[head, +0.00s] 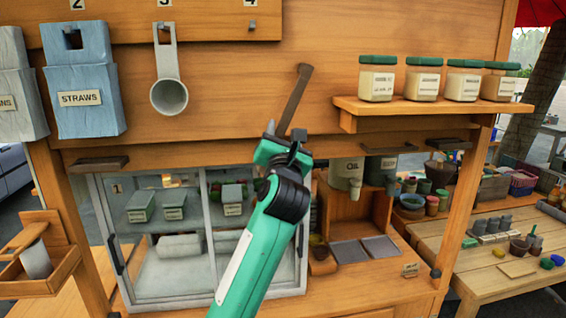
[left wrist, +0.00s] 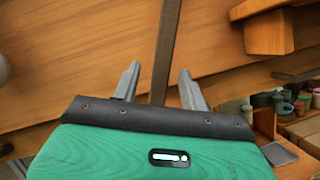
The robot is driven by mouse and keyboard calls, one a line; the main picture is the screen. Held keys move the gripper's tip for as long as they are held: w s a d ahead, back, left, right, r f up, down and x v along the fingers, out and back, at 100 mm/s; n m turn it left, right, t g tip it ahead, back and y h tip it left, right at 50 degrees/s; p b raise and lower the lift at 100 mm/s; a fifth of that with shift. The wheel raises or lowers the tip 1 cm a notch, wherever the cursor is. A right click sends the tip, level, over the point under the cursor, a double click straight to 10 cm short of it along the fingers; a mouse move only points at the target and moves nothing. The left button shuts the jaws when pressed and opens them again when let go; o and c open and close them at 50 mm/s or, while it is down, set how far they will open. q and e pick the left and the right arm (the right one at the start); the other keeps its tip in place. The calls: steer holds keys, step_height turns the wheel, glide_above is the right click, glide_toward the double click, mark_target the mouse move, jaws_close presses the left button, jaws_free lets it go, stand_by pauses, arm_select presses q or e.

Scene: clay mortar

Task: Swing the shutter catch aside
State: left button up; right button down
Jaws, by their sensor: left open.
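The shutter catch appears to be the dark brown bar (head: 296,98) on the wooden shutter panel. It stands upright with its top leaning right, and its lower end is hidden behind my left gripper. My left gripper (head: 284,130), on a green arm, is open at the lower part of this bar. In the left wrist view the bar (left wrist: 166,45) runs down between the two spread grey fingers (left wrist: 159,70), with gaps on both sides. I cannot tell whether a finger touches it. My right gripper is not in view.
A wooden shelf (head: 430,106) with green-lidded jars juts out to the right of the bar. A grey scoop (head: 168,80) and a blue straws box (head: 85,85) hang to the left. Below are a glass-fronted cabinet (head: 96,200) and a counter. The panel around the bar is clear.

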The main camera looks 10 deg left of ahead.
arm_select(q)
steer(key=b+v, duration=0.3)
steer(key=v, duration=0.6)
